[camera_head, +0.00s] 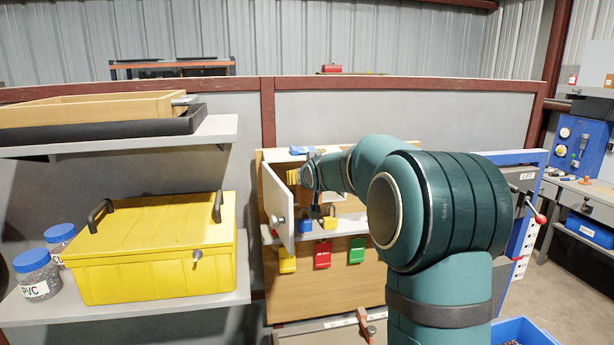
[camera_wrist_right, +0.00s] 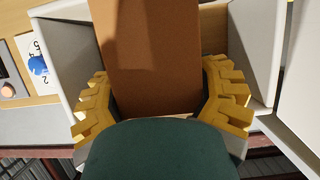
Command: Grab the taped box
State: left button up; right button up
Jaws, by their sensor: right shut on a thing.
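A brown cardboard box (camera_wrist_right: 152,50) fills the middle of the right wrist view, between the yellow fingers of my right gripper (camera_wrist_right: 162,108). The gripper is shut on its sides. I cannot make out tape on the face that shows. The box sits between the pale walls of an open compartment. In the head view my right arm reaches into the small wall cabinet, and the yellow fingers (camera_head: 292,177) show just behind its open white door (camera_head: 278,207). The box cannot be clearly told there, with the door and my arm in front. My left gripper is not in view.
A yellow lidded case (camera_head: 150,250) and jars, one marked PVC (camera_head: 37,275), stand on the left shelf. Yellow, red (camera_head: 322,254) and green tags hang below the cabinet. A blue bin (camera_head: 522,332) is at the lower right.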

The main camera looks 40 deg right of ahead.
aim_at(310, 197)
jog(key=shift+s+a+p, duration=0.2)
jog(key=shift+s+a, duration=0.25)
jog(key=shift+s, duration=0.25)
jog(key=shift+s+a+p, duration=0.15)
jog(key=shift+s+a, duration=0.25)
jog(key=shift+s, duration=0.3)
jog(key=s+a+p, duration=0.4)
jog(key=s, duration=0.5)
jog(key=shift+a+p, duration=0.4)
